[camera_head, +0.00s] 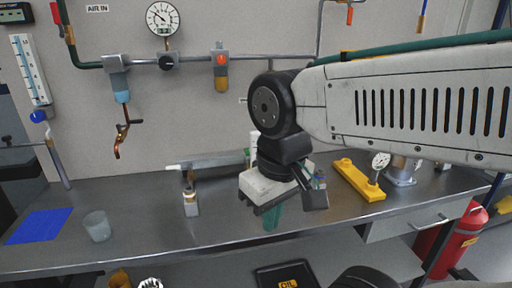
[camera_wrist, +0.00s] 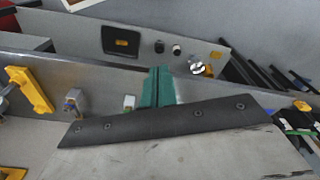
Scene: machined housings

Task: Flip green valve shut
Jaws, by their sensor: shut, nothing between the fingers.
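I cannot make out a green valve for certain in either view. A dark green pipe (camera_head: 88,65) runs at the upper left of the wall, with a red-handled fitting (camera_head: 57,13) at its top. A valve with an orange-red lever (camera_head: 121,141) hangs below a light blue filter bowl. My gripper (camera_head: 272,218) points down over the front part of the bench, well right of these fittings. Its teal fingers show in the wrist view (camera_wrist: 158,88), shut together and empty, with only a thin seam between them.
The steel bench (camera_head: 140,245) carries a blue mat (camera_head: 40,226), a clear cup (camera_head: 96,226), a small metal block (camera_head: 191,204) and a yellow fixture (camera_head: 357,180). A round gauge (camera_head: 163,18) is on the wall. A black tray (camera_head: 286,276) lies below the bench edge. A red extinguisher (camera_head: 463,233) stands right.

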